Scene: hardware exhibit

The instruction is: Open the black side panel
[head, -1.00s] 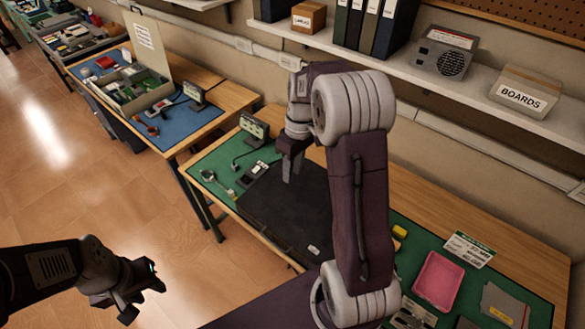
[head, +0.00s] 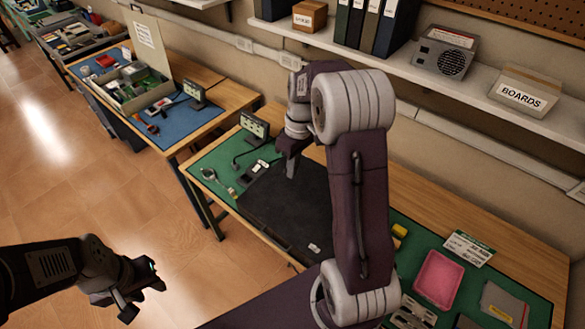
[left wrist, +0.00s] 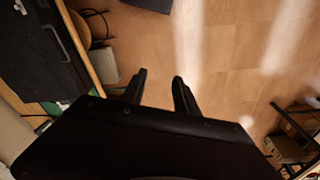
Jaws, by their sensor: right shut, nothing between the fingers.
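The black side panel (head: 285,208) lies flat on the green mat of the bench, with a small pale label near its front edge. A dark flat surface (left wrist: 35,45) at the upper left of the left wrist view looks like the same panel. My right gripper (head: 291,172) is shut and empty, pointing down over the far part of the panel; I cannot tell whether it touches. My right arm hides the panel's right side. My left gripper (head: 145,290) is off the bench over the floor; its fingers (left wrist: 160,82) are apart and empty.
A small display (head: 255,126) and a dark handheld device (head: 253,172) stand behind and left of the panel. A pink tray (head: 438,280) and a yellow item (head: 400,230) lie to the right. A shelf (head: 440,85) runs along the wall.

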